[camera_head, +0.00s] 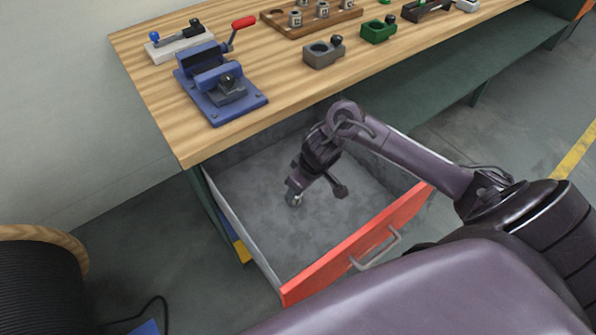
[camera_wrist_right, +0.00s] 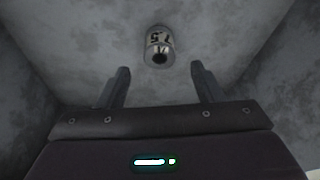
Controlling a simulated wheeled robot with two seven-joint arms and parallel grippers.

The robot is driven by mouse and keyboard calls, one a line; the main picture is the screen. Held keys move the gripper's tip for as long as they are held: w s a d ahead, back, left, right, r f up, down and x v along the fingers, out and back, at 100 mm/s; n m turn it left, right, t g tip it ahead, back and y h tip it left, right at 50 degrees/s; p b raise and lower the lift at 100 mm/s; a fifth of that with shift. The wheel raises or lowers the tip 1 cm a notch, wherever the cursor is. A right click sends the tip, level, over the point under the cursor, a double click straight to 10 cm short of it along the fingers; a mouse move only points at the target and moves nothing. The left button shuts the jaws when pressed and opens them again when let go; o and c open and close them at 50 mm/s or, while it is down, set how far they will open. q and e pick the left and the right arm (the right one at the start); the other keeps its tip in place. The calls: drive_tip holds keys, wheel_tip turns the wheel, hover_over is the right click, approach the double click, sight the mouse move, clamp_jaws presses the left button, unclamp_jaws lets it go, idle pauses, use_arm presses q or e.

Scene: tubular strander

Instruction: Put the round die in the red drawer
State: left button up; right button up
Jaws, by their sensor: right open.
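The red drawer (camera_head: 335,262) is pulled open below the bench, with a grey interior. My right gripper (camera_head: 317,188) reaches down inside it, jaws open and empty. The round die, a small metal cylinder with dark markings reading like "7.5" (camera_wrist_right: 160,47), is on the drawer floor in the right wrist view, just beyond the open fingertips (camera_wrist_right: 160,72) and roughly centred between them. In the head view the die (camera_head: 295,198) shows as a small pale piece by the left finger. No finger appears to touch it. My left gripper is not in view.
The wooden bench (camera_head: 150,95) carries a blue vise (camera_head: 220,85) with a red handle, a wooden rack (camera_head: 340,20) of metal cylinders, a grey block (camera_head: 323,53) and a green block (camera_head: 378,30). A black cable reel (camera_head: 40,285) stands at lower left. The drawer floor is otherwise clear.

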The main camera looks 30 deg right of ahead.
drive_tip(key=p+v, duration=0.1)
drive_tip(key=v, duration=0.4)
idle(0.4)
